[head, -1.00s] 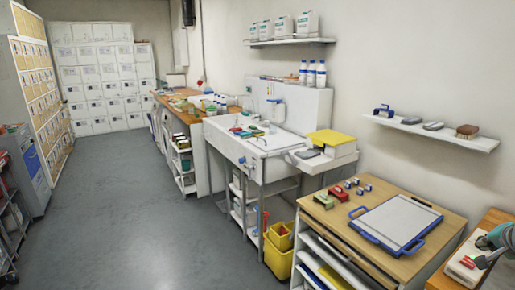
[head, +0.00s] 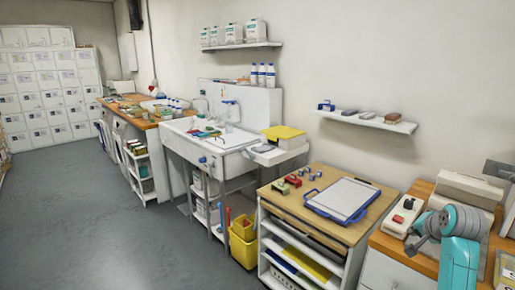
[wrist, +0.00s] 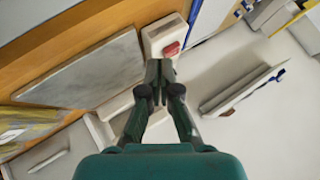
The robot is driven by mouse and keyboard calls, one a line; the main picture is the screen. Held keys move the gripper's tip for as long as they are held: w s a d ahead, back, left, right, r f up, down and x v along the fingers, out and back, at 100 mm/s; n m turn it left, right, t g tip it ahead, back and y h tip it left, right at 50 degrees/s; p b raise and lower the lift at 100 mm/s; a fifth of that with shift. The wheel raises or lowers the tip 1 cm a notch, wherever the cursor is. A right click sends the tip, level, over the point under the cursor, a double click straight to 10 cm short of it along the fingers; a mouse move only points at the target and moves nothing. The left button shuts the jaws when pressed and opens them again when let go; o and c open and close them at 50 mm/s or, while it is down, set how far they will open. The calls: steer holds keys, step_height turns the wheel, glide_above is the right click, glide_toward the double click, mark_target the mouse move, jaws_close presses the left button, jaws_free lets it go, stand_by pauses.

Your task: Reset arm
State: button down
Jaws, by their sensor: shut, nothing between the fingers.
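My arm is folded at the right edge of the head view. My gripper (wrist: 160,70) is in the middle of the wrist view, with its dark fingers together and nothing between them. A white box with a red part on top (wrist: 163,36) shows just beyond the fingertips in the wrist view. The same box appears to stand on the wooden counter in the head view (head: 402,214), beside my arm. I cannot tell how far the fingertips are from it.
A wooden-topped cart (head: 286,200) bears a white board with a blue frame (head: 342,198). A wall shelf (head: 366,122) hangs above. A sink unit (head: 214,148) and a yellow bucket (head: 243,252) are further left. The grey floor (head: 90,210) at left is clear.

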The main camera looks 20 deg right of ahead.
steer(key=a+f+n+t, duration=0.2)
steer(key=a+f+n, duration=0.1)
steer(key=a+f, duration=1.4)
steer(key=s+a+f+n+t+y, duration=0.1)
steer(key=s+a+f+n, duration=0.1)
steer(key=s+a+f, duration=0.4)
steer(key=s+a+f+n, duration=0.15)
steer(key=s+a, duration=0.25)
steer(key=a, duration=0.4)
steer(key=s+a+r+n+t+y, duration=0.1)
steer(key=s+a+r+n+t, duration=0.15)
steer(key=s+a, duration=0.7)
steer(key=s+a+r+n+t+y, duration=0.1)
steer(key=s+a+n, duration=0.4)
steer(key=s, duration=0.8)
steer(key=s+a+r+n+y, duration=0.1)
steer(key=s+a+r, duration=0.1)
steer(key=s+r, duration=0.4)
steer(key=shift+s+a+r+y, duration=0.35)
steer(key=shift+s+a+y, duration=0.05)
steer(key=shift+s, duration=0.2)
